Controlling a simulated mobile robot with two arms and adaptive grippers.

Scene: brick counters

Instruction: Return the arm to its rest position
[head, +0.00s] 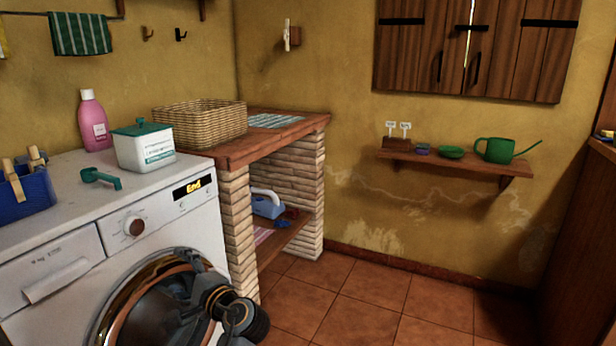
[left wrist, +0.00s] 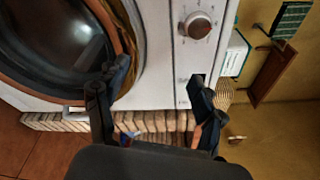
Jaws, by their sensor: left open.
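My left gripper (head: 203,284) is low in the head view, in front of the washing machine (head: 75,225) and over the right part of its round door (head: 135,318). In the left wrist view my left gripper (left wrist: 158,78) has its two dark fingers spread wide, with nothing between them. Behind them are the machine's white front and its brown dial (left wrist: 199,26). The door, with a copper-coloured rim and dark glass, looks closed; its lower part is cut off in the head view. The machine's display (head: 193,187) reads "End". My right gripper is not in view.
On the machine stand a pink bottle (head: 93,122), a white box with a green lid (head: 145,148), a green scoop (head: 102,178) and a blue peg basket (head: 24,192). A brick counter (head: 239,225) with a wicker basket (head: 200,122) adjoins it. The tiled floor (head: 390,305) to the right is clear.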

